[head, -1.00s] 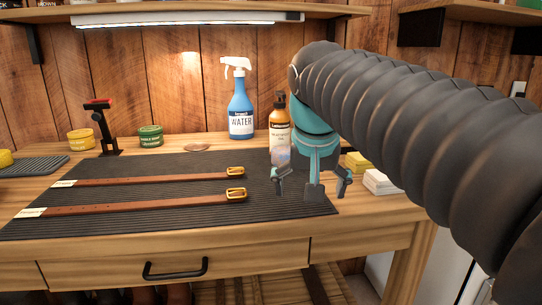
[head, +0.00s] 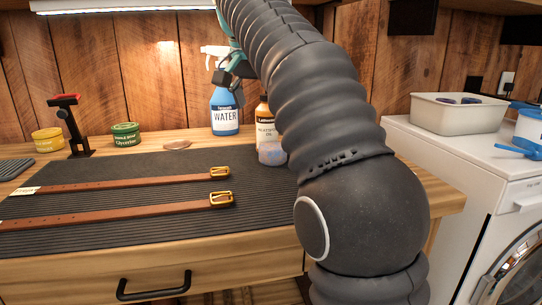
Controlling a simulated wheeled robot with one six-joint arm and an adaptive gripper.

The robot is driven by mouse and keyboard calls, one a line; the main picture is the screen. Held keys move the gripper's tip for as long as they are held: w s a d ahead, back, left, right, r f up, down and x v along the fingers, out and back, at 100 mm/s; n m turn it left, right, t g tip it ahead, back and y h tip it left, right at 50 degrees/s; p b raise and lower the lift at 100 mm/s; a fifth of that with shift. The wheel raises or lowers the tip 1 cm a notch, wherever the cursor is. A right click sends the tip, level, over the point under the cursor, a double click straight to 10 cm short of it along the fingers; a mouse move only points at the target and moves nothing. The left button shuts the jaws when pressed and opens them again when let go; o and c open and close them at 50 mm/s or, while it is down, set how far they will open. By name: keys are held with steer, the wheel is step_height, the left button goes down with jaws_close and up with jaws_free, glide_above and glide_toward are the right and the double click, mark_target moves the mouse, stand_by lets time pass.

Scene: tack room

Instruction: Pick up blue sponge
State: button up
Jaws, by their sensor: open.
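I cannot pick out a blue sponge for certain. Small dark blue things (head: 470,100) show inside a pale bin (head: 455,118) on a white machine at the right, too small to tell what they are.
A white front-loading machine (head: 440,160) also bears a white tub with a blue item (head: 518,147). On the table, two leather straps (head: 120,183) lie on a dark ribbed mat (head: 110,240). An amber oil bottle (head: 266,125) stands behind. My arm hides the table's right part.

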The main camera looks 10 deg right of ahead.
mark_target(273, 146)
steer(key=b+x, duration=0.3)
steer(key=x, duration=0.9)
steer(key=shift+f, duration=0.1)
steer(key=c, duration=0.9)
